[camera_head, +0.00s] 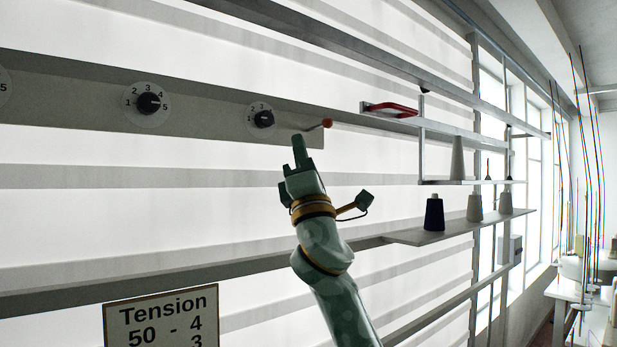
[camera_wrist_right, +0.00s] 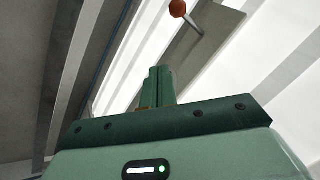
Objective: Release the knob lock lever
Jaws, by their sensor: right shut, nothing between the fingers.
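The lock lever, a thin rod with a red ball end (camera_head: 327,123), sticks out to the right of the rightmost black knob (camera_head: 264,119) on the grey panel (camera_head: 200,121). My right gripper (camera_head: 298,140) is shut and empty, its fingers pointing up just below and left of the red ball. In the right wrist view, the shut fingers (camera_wrist_right: 159,72) point toward the panel, and the lever's orange-red ball (camera_wrist_right: 177,8) is above them, apart from the fingertips. A second black knob (camera_head: 149,103) with a numbered dial is further left. My left gripper is not in view.
A red handle (camera_head: 391,108) is on a shelf bracket right of the lever. Thread cones, one dark (camera_head: 434,213), stand on shelves (camera_head: 460,226) at the right. A Tension sign (camera_head: 162,318) is at lower left. Open room surrounds my right gripper.

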